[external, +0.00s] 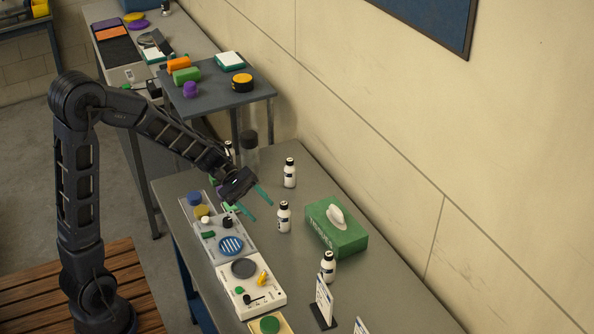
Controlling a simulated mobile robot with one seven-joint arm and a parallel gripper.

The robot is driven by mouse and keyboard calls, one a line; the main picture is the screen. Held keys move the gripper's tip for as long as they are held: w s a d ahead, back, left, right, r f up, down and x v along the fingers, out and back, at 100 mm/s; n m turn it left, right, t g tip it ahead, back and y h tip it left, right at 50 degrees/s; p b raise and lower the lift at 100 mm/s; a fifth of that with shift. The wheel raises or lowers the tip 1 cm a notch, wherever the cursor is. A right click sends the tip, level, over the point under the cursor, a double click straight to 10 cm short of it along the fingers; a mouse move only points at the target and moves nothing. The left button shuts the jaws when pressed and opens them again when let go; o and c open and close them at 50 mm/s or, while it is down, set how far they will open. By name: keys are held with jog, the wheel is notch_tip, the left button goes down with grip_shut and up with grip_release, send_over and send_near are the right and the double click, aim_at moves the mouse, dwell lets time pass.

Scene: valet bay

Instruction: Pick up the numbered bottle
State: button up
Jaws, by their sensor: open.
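Several small white bottles with black caps and dark labels stand upright on the grey table. One bottle (290,174) is toward the back, one bottle (284,218) is nearer the middle, and one bottle (328,268) is beside the green box. Another (229,149) is partly hidden behind my arm. No number is legible, so I cannot tell which is the numbered one. My gripper (262,210) is open and empty, its teal fingers apart. It is to the left of the middle bottle and appears not to touch it.
A green tissue box (338,232) stands right of the middle bottle. Light trays (249,313) with small coloured items line the table's left edge. A sign stand (324,301) is near the front. A raised dark shelf (214,90) is behind, and the wall borders the right.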

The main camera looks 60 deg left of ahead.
jog(key=w+a+f+n+t+h, duration=0.1)
jog(key=w+a+f+n+t, duration=0.3)
jog(key=w+a+n, duration=0.15)
jog(key=n+t+y, duration=0.2)
jog(key=n+t, duration=0.3)
send_over(281, 205)
jog(key=s+a, duration=0.1)
jog(key=a, duration=0.1)
notch_tip(281, 205, down, 5)
jog(key=w+d+f, duration=0.1)
jog(key=f, duration=0.1)
jog(key=w+d+f, duration=0.1)
jog(key=f, duration=0.1)
jog(key=w+d+f, duration=0.1)
jog(key=f, duration=0.2)
jog(key=shift+w, duration=0.3)
jog(key=shift+a, duration=0.1)
grip_shut()
